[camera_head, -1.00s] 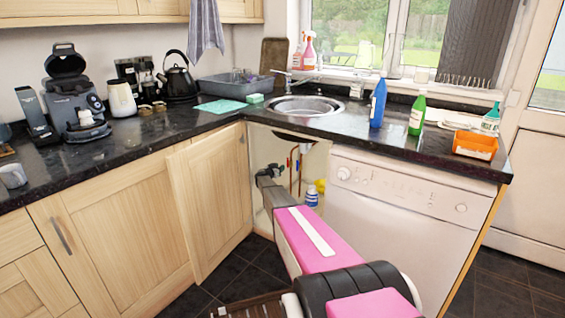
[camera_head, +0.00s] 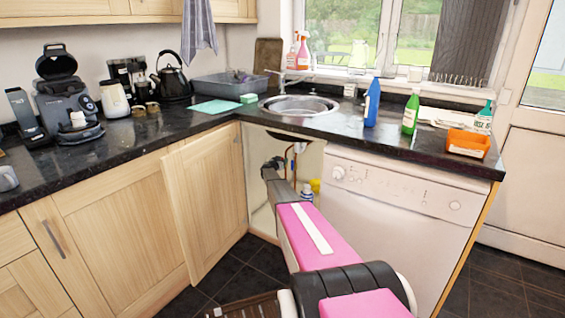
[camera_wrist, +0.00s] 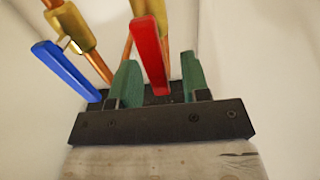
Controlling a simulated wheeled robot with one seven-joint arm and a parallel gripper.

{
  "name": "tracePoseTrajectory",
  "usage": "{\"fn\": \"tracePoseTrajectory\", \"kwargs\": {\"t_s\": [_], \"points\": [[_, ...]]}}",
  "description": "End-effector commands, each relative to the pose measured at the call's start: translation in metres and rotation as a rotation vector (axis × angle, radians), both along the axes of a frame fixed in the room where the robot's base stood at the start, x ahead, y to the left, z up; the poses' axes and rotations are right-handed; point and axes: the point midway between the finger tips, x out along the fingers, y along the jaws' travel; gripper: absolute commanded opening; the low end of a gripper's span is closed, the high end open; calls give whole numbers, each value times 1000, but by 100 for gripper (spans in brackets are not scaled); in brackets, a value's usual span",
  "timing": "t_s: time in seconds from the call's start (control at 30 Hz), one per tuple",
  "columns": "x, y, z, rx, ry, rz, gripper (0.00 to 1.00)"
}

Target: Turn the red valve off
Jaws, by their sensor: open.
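The red valve handle (camera_wrist: 148,55) is a flat red lever on a brass valve body with copper pipe, shown in the wrist view. My gripper (camera_wrist: 159,62) has two green fingers, open, one on each side of the red handle. The left finger is closer to the handle than the right one. I cannot tell whether either finger touches it. In the head view my arm reaches into the open cupboard under the sink (camera_head: 262,212), and the red handle is not clearly visible there.
A blue lever (camera_wrist: 65,70) on another brass valve stands left of my fingers. The open cupboard door (camera_head: 205,200) is left of my arm, the white dishwasher (camera_head: 390,225) right. Bottles (camera_head: 307,192) stand behind my arm inside the cupboard.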

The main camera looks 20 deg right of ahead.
Motion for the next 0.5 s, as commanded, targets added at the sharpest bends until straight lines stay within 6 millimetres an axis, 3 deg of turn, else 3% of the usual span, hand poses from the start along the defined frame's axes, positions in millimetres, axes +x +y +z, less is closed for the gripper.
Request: {"fn": "tracePoseTrajectory", "kwargs": {"t_s": [0.2, 0.27, 0.33, 0.5], "points": [[0, 0, 0, 0, 0, 0, 43], [0, 0, 0, 0, 0, 0, 26], [0, 0, 0, 0, 0, 0, 4], [0, 0, 0, -1, 1, 0, 0]]}}
